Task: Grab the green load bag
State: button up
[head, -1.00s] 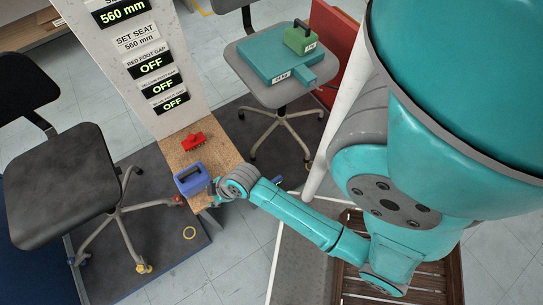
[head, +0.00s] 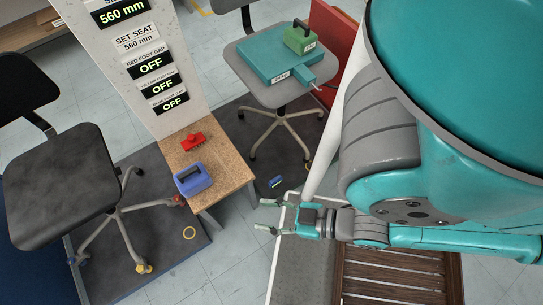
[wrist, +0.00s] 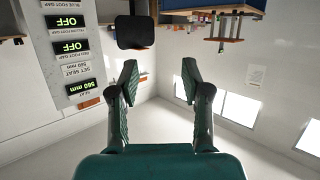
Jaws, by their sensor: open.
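The green load bag (head: 299,40) is a small green block with a top handle and a white label. It rests on a larger flat teal pad (head: 268,55) on the seat of the grey chair (head: 283,92) at the back. The bag is not visible in the wrist view. My gripper (head: 268,216) is open and empty in the head view, well below and in front of the bag, pointing left. In the wrist view its two fingers (wrist: 160,82) stand wide apart with nothing between them.
A wooden table (head: 210,160) holds a red block (head: 194,141) and a blue load bag (head: 193,180). A white display panel (head: 145,60) stands behind it. A black chair (head: 62,180) is at left. A white post (head: 325,150) rises between my gripper and the red panel (head: 335,40).

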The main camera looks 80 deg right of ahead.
aim_at(299, 36)
jog(key=z, duration=2)
jog(key=k+j+u, duration=0.1)
jog(key=k+u, duration=0.3)
jog(key=i+j, duration=0.2)
